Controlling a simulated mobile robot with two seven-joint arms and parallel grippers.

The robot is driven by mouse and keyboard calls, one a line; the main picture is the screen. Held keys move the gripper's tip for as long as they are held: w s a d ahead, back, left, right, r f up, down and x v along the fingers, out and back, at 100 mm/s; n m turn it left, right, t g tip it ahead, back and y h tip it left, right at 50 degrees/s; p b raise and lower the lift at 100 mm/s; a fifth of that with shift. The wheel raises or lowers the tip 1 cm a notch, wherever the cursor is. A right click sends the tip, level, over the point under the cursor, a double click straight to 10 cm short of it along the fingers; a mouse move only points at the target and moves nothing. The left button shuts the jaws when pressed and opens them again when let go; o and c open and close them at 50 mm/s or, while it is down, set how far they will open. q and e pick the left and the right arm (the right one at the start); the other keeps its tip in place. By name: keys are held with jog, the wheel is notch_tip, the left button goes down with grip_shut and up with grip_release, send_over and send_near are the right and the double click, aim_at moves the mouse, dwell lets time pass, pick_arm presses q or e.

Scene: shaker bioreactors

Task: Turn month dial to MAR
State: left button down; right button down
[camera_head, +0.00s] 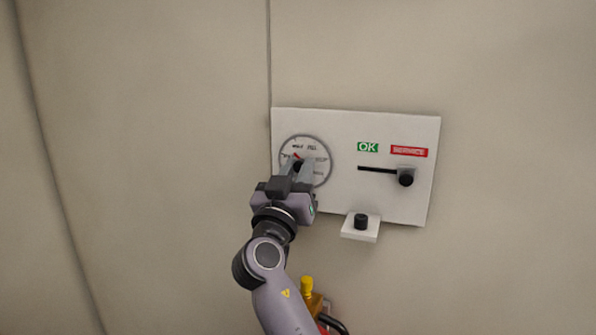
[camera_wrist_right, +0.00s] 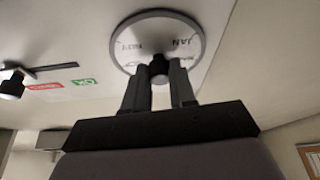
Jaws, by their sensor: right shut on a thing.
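The month dial (camera_head: 320,152) is a round pale disc with a grey rim on the left of a white wall panel. A small red mark shows near its centre in the head view. In the wrist view the dial (camera_wrist_right: 130,42) shows upside-down lettering, with JAN readable; MAR cannot be made out. My right gripper (camera_head: 300,170) reaches the dial from below. Its fingers are shut on the dark centre knob (camera_wrist_right: 159,70), one finger on each side, and hide part of the dial's lower face. My left gripper is not in view.
The white panel (camera_head: 345,125) also carries a green OK label (camera_head: 367,147), a red SERVICE label (camera_head: 409,152) and a slot with a black slider knob (camera_head: 405,177). A small ledge (camera_head: 360,236) with a black knob juts out below. A yellow-topped object (camera_head: 307,286) stands beside my forearm.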

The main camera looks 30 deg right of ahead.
jog(key=n+y+p, duration=0.1)
jog(key=n, duration=0.1)
jog(key=n+t+y+p, duration=0.1)
jog(key=n, duration=0.1)
jog(key=shift+s+r, duration=0.1)
jog(key=shift+r, duration=0.1)
jog(key=shift+n+t+y+p, duration=0.35)
jog(key=shift+n+p, duration=0.3)
jog(key=shift+n, duration=0.45)
jog(key=shift+f+n, duration=0.15)
jog(key=shift+n, duration=0.15)
jog(key=shift+y, duration=0.35)
jog(key=c, duration=0.9)
grip_release()
jog(key=shift+f, duration=0.15)
